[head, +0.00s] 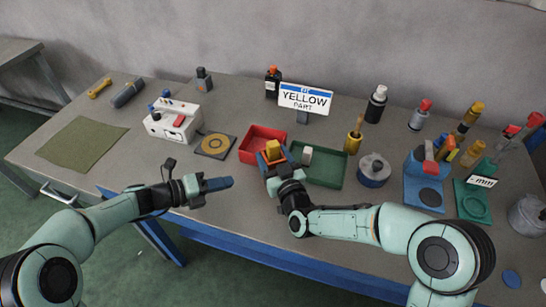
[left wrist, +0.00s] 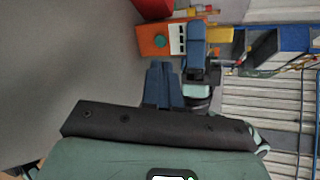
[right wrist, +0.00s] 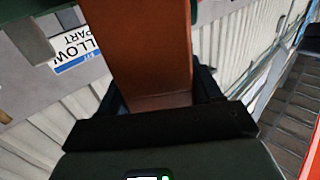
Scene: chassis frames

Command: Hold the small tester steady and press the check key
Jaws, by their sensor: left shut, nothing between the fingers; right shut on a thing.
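The small tester is an orange box (left wrist: 152,40) with a round green key (left wrist: 160,41) and a white strip on its face, seen in the left wrist view. My right gripper (head: 275,162) is shut on it and holds it up over the front of the table. Its orange side (right wrist: 150,50) fills the middle of the right wrist view between the fingers. A yellow part shows at the tester in the head view. My left gripper (head: 230,182) is shut and empty, left of the tester and apart from it, fingers pointing towards it. They also show in the left wrist view (left wrist: 164,66).
A red tray (head: 248,153) and a green tray (head: 330,174) lie behind the right gripper. A "YELLOW PART" sign (head: 305,99) stands behind them. A white device (head: 172,122) and a dark square pad (head: 213,146) are back left. The front left table is clear.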

